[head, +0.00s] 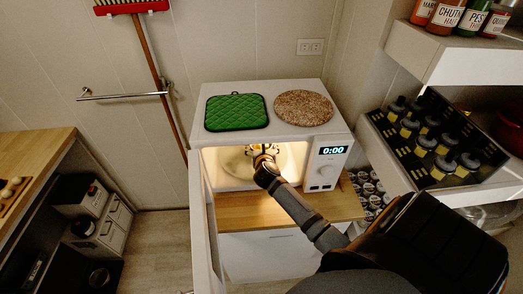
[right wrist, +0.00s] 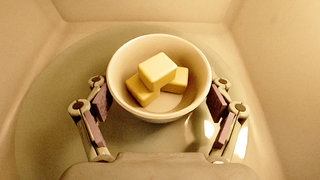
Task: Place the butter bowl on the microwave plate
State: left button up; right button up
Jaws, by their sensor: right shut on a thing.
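The butter bowl (right wrist: 160,113) is a white bowl with several yellow butter pieces (right wrist: 158,78) in it. In the right wrist view it is upright, between the two fingers of my right gripper (right wrist: 160,108), which is shut on it. The round microwave plate (right wrist: 50,115) lies under the bowl; I cannot tell whether the bowl touches it. In the head view my right gripper (head: 263,152) reaches into the lit open microwave (head: 340,130), and the bowl is mostly hidden there. My left gripper is not in view.
The microwave door (head: 203,235) stands open at the left of the opening. A green pot holder (head: 236,111) and a round speckled mat (head: 304,107) lie on top of the microwave. The cavity walls (right wrist: 275,70) surround the gripper. A shelf with a bottle rack (head: 430,140) stands at the right.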

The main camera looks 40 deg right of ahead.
jog(key=shift+s+r, duration=0.1)
jog(key=o, duration=1.4)
jog(key=shift+f, duration=0.2)
jog(key=shift+r, duration=0.1)
jog(key=shift+a+r, duration=0.1)
jog(key=shift+r, duration=0.15)
jog(key=s+a+b, duration=0.1)
jog(key=s+a, duration=0.1)
jog(key=s, duration=0.2)
jog(key=s+a+b, duration=0.1)
jog(key=s+a, duration=0.2)
jog(key=s, duration=0.1)
jog(key=s+a+b, duration=0.1)
jog(key=s+a, duration=0.1)
jog(key=s, duration=0.2)
jog(key=shift+a+r+b, duration=0.3)
jog(key=shift+b, duration=0.1)
jog(key=shift+s+a+r, duration=0.1)
jog(key=shift+s+r, duration=0.05)
jog(key=shift+s, duration=0.15)
